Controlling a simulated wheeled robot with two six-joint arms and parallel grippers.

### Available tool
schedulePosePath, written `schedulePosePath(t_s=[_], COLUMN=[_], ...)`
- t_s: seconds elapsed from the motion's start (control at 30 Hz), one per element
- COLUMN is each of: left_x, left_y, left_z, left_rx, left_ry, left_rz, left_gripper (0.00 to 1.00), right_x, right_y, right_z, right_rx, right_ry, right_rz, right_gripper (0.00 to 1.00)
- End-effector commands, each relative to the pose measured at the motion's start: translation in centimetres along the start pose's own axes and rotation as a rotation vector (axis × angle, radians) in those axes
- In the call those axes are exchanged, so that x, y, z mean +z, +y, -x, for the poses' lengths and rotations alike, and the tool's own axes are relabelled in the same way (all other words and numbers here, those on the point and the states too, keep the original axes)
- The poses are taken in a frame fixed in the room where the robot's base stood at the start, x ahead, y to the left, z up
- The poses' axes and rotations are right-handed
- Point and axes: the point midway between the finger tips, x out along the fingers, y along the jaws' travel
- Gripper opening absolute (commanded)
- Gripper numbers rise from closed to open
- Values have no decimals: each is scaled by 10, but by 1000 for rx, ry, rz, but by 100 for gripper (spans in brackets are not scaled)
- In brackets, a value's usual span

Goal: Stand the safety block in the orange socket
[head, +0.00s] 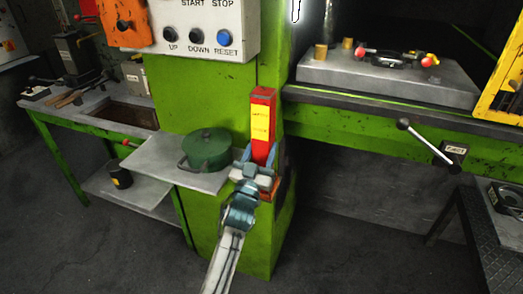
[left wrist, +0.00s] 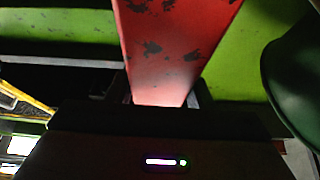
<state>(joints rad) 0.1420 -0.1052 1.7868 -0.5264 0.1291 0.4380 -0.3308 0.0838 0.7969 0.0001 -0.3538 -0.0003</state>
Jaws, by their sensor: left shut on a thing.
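The safety block (head: 263,122), a red upright bar with a yellow label, stands in front of the green press column in the head view. My left gripper (head: 258,171) is shut on its lower part. In the left wrist view the scuffed red block (left wrist: 172,50) runs up from between the jaws of my gripper (left wrist: 165,108). A bit of the orange socket (head: 273,190) shows just below and to the right of the gripper. The gripper hides the block's lower end, so I cannot tell whether it is inside the socket. My right gripper is out of view.
A green lidded pot (head: 208,149) sits on a grey shelf (head: 150,168) just left of the gripper; it also shows in the left wrist view (left wrist: 298,85). A control box (head: 195,25) hangs above. A lever (head: 425,140) juts from the press bed at right.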

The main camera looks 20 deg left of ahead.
Motion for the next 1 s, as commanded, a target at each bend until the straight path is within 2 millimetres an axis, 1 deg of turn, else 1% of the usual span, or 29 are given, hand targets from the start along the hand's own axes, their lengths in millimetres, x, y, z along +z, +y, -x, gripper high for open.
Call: schedulePosePath(t_s=[0.03,0.17,0.27,0.3,0.37,0.4,0.77,0.9,0.93,1.0], left_x=[-4,-2,-1,1,1,1,-1,2,2,3], left_y=[0,0,0,0,0,0,0,0,0,0], left_z=[-2,-1,-1,0,0,0,-1,22,28,45], left_rx=[1,1,1,0,0,0,0,0,0,-1], left_ry=[7,7,7,1,1,1,1,-1,-2,-3], left_rz=[0,0,1,0,0,0,0,1,1,1], left_gripper=[0,0,0,53,65,69,69,69,69,69], right_x=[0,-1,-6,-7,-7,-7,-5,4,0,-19], right_y=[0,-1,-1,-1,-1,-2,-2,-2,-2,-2], right_z=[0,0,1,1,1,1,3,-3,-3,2], right_rx=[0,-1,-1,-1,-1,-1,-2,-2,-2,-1], right_ry=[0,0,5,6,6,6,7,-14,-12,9], right_rz=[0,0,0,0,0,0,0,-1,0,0], right_gripper=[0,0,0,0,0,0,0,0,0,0])
